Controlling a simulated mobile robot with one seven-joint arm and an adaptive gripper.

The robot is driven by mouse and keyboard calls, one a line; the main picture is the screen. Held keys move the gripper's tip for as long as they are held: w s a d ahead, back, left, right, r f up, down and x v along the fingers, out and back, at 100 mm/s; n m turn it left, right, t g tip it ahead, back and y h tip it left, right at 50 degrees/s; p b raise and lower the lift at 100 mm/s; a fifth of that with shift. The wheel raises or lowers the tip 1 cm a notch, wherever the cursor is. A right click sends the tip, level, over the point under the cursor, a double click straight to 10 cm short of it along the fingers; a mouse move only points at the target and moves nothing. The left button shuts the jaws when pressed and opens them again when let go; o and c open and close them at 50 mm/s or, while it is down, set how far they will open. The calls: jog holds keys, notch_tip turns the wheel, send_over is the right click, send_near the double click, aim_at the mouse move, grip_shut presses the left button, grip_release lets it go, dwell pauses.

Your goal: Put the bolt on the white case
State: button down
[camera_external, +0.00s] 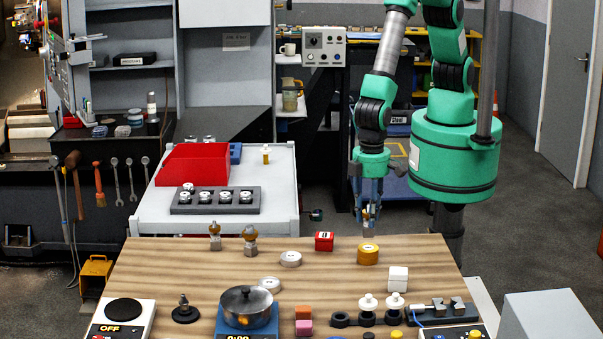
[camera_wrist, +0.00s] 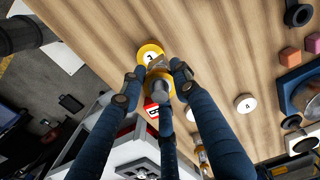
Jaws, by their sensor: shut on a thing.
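My gripper (camera_external: 369,216) is shut on a bolt with a grey end (camera_external: 368,233), held upright just above the far edge of the wooden table. In the wrist view the bolt (camera_wrist: 158,64) shows a brass-coloured part and a greyish end between my fingers (camera_wrist: 155,82); the fingers hide part of it. The white case (camera_external: 398,279) is a small box on the table, nearer the camera and right of my gripper.
A round yellow case (camera_external: 368,255) stands close in front of my gripper. Two similar brass-topped pieces (camera_external: 250,242) stand farther left. White-topped pieces (camera_external: 368,303) stand in front of the white case.

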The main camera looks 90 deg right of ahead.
jog(key=s+r, duration=0.2)
jog(key=s, duration=1.1)
jog(key=shift+s+r+p, duration=0.15)
jog(key=shift+s+p, duration=0.15)
jog(key=shift+p, duration=0.1)
jog(key=p, duration=0.3)
send_over(399, 270)
jog(key=shift+a+f, duration=0.1)
jog(key=shift+f, duration=0.7)
jog(key=shift+f+p, duration=0.3)
jog(key=shift+f, duration=1.4)
jog(key=shift+f, duration=0.2)
jog(key=c, duration=1.3)
grip_release()
